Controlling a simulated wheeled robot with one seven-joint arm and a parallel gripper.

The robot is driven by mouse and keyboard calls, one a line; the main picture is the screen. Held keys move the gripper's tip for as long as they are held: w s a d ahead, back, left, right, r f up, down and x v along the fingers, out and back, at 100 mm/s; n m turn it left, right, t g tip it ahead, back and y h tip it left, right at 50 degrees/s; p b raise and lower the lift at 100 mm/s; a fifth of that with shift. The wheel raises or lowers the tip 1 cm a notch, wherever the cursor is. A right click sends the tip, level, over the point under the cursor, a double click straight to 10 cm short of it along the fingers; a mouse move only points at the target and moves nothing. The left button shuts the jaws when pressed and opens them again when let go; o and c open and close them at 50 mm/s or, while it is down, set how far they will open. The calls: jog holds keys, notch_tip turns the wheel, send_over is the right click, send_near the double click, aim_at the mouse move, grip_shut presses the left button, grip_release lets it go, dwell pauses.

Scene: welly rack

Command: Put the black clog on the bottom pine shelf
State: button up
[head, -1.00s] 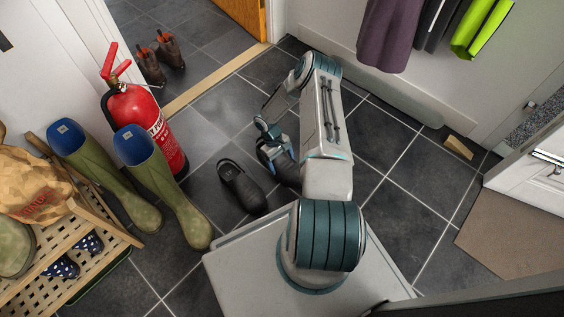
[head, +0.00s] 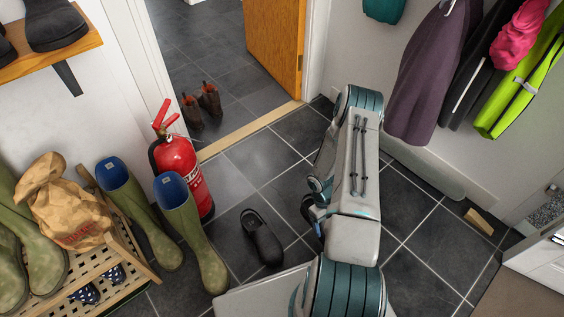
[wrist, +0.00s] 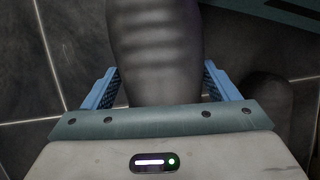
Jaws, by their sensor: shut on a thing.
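My gripper (wrist: 162,88) has its two blue fingers on either side of a dark, ribbed clog (wrist: 155,50), shut on it. Another black clog (head: 262,238) lies on the floor to the left of the gripper. A pine shelf (head: 52,57) with dark shoes on it is on the wall at top left. A slatted wooden rack (head: 128,262) stands at lower left. I cannot tell from these frames which is the bottom pine shelf.
Green wellies (head: 193,235) stand between the rack and the clog on the floor. A red fire extinguisher (head: 180,165) stands behind them. Coats (head: 425,80) hang at the right.

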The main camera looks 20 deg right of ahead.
jog(key=w+a+r+m, duration=0.1)
jog(key=w+a+r, duration=0.35)
jog(key=r, duration=0.45)
jog(key=w+a+r+m+y, duration=0.1)
jog(key=w+a+r, duration=0.3)
jog(key=r, duration=0.5)
jog(key=w+a+r+m, duration=0.1)
jog(key=w+a+r, duration=0.2)
jog(key=w+r, duration=0.5)
jog(key=s+a+r, duration=0.2)
jog(key=a+r, duration=0.6)
jog(key=r, duration=0.6)
notch_tip(320, 180, up, 22)
jog(key=s+p, duration=0.2)
jog(key=p, duration=3.1)
jog(key=shift+s+f, duration=0.2)
jog(key=shift+s, duration=0.05)
jog(key=shift+a, duration=0.1)
